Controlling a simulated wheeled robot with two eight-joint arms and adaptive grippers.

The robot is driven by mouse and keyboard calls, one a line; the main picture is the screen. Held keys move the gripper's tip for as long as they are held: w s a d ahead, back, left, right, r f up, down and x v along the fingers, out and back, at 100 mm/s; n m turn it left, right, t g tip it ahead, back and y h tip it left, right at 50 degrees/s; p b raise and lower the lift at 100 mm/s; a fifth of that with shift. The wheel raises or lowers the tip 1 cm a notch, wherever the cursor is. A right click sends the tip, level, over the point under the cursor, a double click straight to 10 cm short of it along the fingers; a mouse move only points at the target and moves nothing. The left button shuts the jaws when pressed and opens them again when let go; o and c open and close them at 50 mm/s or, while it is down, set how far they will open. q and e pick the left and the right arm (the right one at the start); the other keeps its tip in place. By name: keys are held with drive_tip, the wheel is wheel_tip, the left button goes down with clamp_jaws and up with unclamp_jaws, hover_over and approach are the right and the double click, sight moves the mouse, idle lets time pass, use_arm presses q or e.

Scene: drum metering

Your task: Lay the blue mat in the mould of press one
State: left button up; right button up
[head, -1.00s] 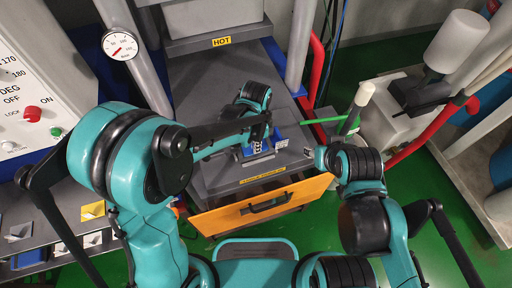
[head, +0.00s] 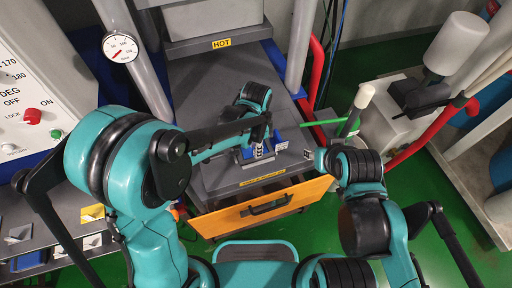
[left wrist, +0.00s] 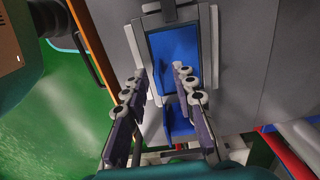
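A blue mat (left wrist: 174,58) lies flat inside a pale grey rectangular frame, the mould (left wrist: 214,50), in the left wrist view. A second blue patch (left wrist: 180,118) shows below the frame's near end. I cannot tell whether it belongs to the same mat. My left gripper (left wrist: 160,92) has its two fingers apart with a clear gap between them, over the near part of the mould. In the head view my left gripper (head: 259,149) points down at the mould, and blue (head: 283,141) shows beside it.
The grey press table (head: 215,85) has bare surface behind the mould. An orange drawer front (head: 262,207) is below. A pale-tipped lever (head: 363,96), a green bar (head: 325,122) and red pipes stand at the right. A control panel (head: 30,80) is at the left.

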use_arm(q)
wheel_tip(320, 180, up, 11)
drive_tip(key=p, duration=0.2)
use_arm(e)
wheel_tip(320, 180, up, 3)
idle(0.4)
